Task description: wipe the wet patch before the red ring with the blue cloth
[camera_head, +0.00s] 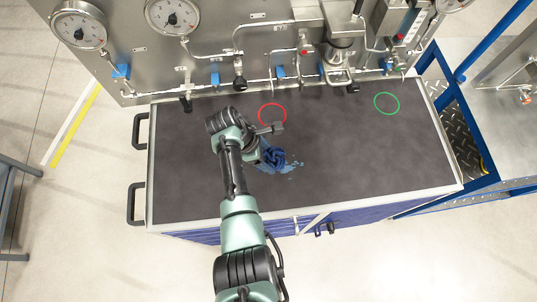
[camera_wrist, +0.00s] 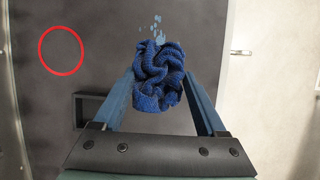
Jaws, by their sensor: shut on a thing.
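The blue cloth (camera_wrist: 160,78) is a crumpled bundle between the two fingers of my gripper (camera_wrist: 160,95) in the wrist view. My gripper is shut on it. In the head view the cloth (camera_head: 273,156) is low over the dark bench top, partly behind my arm. The wet patch (camera_head: 292,166) shows as light blue specks and smears around the cloth, on the near side of the red ring (camera_head: 272,115). In the wrist view some of the patch (camera_wrist: 154,30) shows just beyond the cloth, and the red ring (camera_wrist: 61,51) is at the left. Whether the cloth touches the top is unclear.
A green ring (camera_head: 386,103) lies on the right of the bench top (camera_head: 380,160). A steel panel with gauges (camera_head: 172,15), pipes and valves stands along the back edge. Black handles (camera_head: 137,204) stick out at the left.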

